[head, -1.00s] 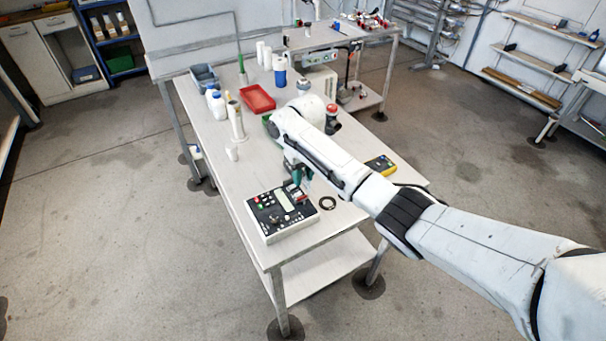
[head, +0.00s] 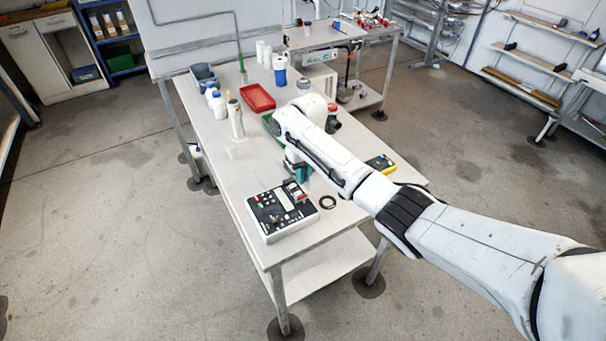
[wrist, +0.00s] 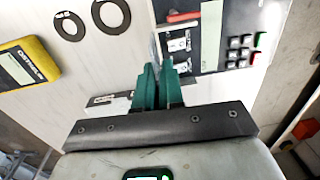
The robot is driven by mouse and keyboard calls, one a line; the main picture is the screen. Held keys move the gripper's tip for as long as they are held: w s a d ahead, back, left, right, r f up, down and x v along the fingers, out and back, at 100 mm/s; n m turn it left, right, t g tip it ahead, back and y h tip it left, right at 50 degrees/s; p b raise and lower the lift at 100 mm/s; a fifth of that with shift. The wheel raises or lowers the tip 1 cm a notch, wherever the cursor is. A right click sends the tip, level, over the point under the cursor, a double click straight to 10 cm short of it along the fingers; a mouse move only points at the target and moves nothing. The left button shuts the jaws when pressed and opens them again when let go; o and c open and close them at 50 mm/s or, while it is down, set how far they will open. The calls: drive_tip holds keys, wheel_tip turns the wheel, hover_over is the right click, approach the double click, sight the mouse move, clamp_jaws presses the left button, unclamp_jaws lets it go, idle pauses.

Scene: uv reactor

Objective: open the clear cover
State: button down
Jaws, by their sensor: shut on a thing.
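The control box (head: 282,212) stands at the near end of the bench, with a display, keys and switches on its dark panel. In the wrist view the panel (wrist: 208,62) lies just beyond my fingertips. My gripper (wrist: 158,68) has teal fingers close together at the panel's edge, beside a red strip and white-labelled switches. It is shut on what looks like the thin edge of the clear cover (wrist: 157,45); the cover is see-through and mostly hidden, so its angle is hard to tell. In the head view my gripper (head: 302,172) is just behind the box, partly hidden by my arm.
Black rings (wrist: 110,14) and a yellow meter (wrist: 28,64) lie near the box. The bench's front-left surface is mostly clear.

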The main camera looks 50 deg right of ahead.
drive_tip(key=shift+s+d+f+t+y, duration=0.1)
drive_tip(key=shift+d+t+y, duration=0.1)
drive_tip(key=shift+y, duration=0.45)
drive_tip(key=shift+d+t+y, duration=0.15)
drive_tip(key=shift+t+y, duration=0.05)
drive_tip(key=shift+y, duration=0.45)
drive_tip(key=c, duration=1.3)
unclamp_jaws()
drive_tip(key=shift+c, duration=0.2)
drive_tip(key=w+b+v, duration=0.1)
drive_tip(key=v, duration=0.9)
drive_tip(key=shift+s+r+b, duration=0.35)
drive_tip(key=shift+s+r, duration=0.05)
drive_tip(key=shift+s, duration=0.05)
drive_tip(key=shift+s+d+f, duration=0.1)
